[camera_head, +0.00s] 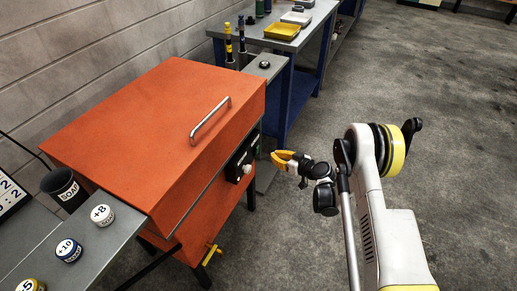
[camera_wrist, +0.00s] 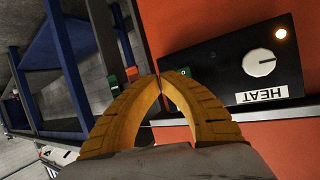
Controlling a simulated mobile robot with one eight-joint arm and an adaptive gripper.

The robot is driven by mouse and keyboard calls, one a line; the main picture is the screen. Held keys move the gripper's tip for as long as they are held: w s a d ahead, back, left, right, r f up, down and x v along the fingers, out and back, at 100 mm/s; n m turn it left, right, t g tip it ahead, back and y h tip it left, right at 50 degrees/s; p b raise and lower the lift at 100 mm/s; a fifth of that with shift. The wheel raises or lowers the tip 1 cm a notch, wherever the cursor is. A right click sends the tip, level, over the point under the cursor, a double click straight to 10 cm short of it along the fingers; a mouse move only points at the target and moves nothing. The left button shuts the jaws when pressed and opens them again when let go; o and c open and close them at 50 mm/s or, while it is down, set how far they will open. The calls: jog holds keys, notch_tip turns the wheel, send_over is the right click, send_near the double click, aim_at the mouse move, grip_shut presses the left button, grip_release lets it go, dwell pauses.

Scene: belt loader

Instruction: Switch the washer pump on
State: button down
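The orange washer cabinet (camera_head: 130,110) carries a black control panel (camera_head: 240,162) on its front right side. In the wrist view the panel (camera_wrist: 225,65) shows a white round knob (camera_wrist: 259,62), an upside-down HEAT label (camera_wrist: 262,95) and a glowing amber lamp (camera_wrist: 281,34). A small green control (camera_wrist: 183,72) sits at the panel's near end, partly hidden behind a fingertip. My gripper (camera_head: 276,157) has yellow fingers pointing at the panel. Its fingertips (camera_wrist: 160,77) are together with nothing seen between them. I cannot tell whether they touch the panel. No pump label is readable.
A metal handle (camera_head: 211,119) is on the cabinet's upper front. A yellow valve (camera_head: 212,254) sits low on the cabinet. A blue-legged bench (camera_head: 287,95) stands behind. Labelled cans (camera_head: 102,215) and a black cup (camera_head: 64,188) are at left. The floor at right is clear.

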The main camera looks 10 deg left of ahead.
jog(key=shift+w+a+r, duration=0.1)
jog(key=shift+w+a, duration=0.15)
jog(key=shift+a, duration=0.4)
jog(key=shift+w+a+r, duration=0.1)
jog(key=shift+w+a, duration=0.15)
jog(key=shift+a, duration=0.45)
jog(key=shift+w+a+r, duration=0.1)
jog(key=shift+w+a, duration=0.15)
jog(key=shift+a, duration=0.4)
jog(key=shift+w+a, duration=0.1)
jog(key=shift+a, duration=0.3)
jog(key=shift+w+a+r, duration=0.1)
jog(key=shift+w+a, duration=0.05)
jog(key=shift+a, duration=0.2)
dwell(0.4)
jog(key=shift+d, duration=0.15)
jog(key=shift+s+d, duration=0.25)
jog(key=shift+d, duration=0.35)
jog(key=shift+d, duration=0.1)
jog(key=d, duration=0.1)
jog(key=s+d, duration=0.1)
jog(key=d, duration=0.1)
jog(key=d+f, duration=0.1)
jog(key=shift+s+d, duration=0.2)
jog(key=shift+s, duration=0.2)
